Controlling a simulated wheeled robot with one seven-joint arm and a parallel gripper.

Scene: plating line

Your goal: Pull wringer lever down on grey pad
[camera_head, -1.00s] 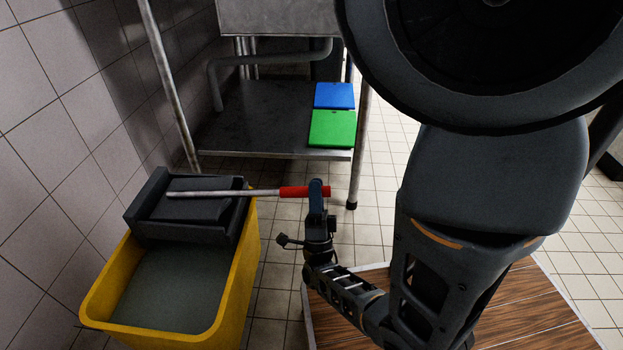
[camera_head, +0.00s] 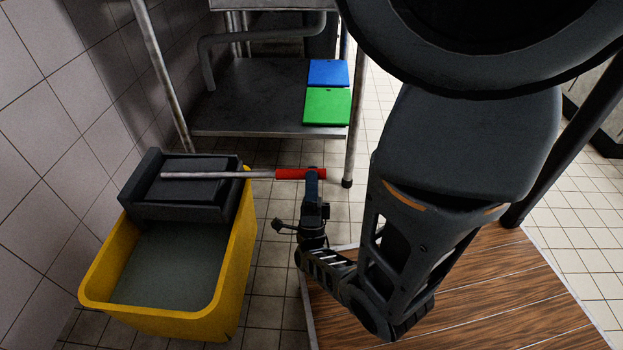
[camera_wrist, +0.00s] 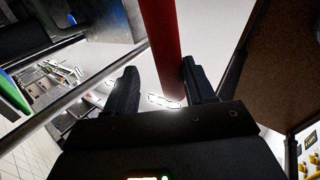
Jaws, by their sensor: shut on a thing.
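The wringer lever is a thin metal rod (camera_head: 220,175) with a red grip (camera_head: 290,174) at its right end. It lies nearly level in the head view, running across the dark grey wringer (camera_head: 180,210) on the yellow bucket. A flat dark grey pad (camera_head: 190,190) shows in the wringer below the rod; whether they touch I cannot tell. My gripper (camera_head: 313,175) is shut on the red grip near its outer end. In the wrist view the red grip (camera_wrist: 163,45) passes between the two dark fingers of my gripper (camera_wrist: 160,80).
The yellow bucket (camera_head: 234,245) holds murky water (camera_head: 168,265) and stands by the tiled wall (camera_head: 40,150). A metal table's lower shelf (camera_head: 250,95) behind it carries a blue board (camera_head: 328,73) and a green board (camera_head: 327,107). A table leg (camera_head: 352,140) stands close behind my gripper.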

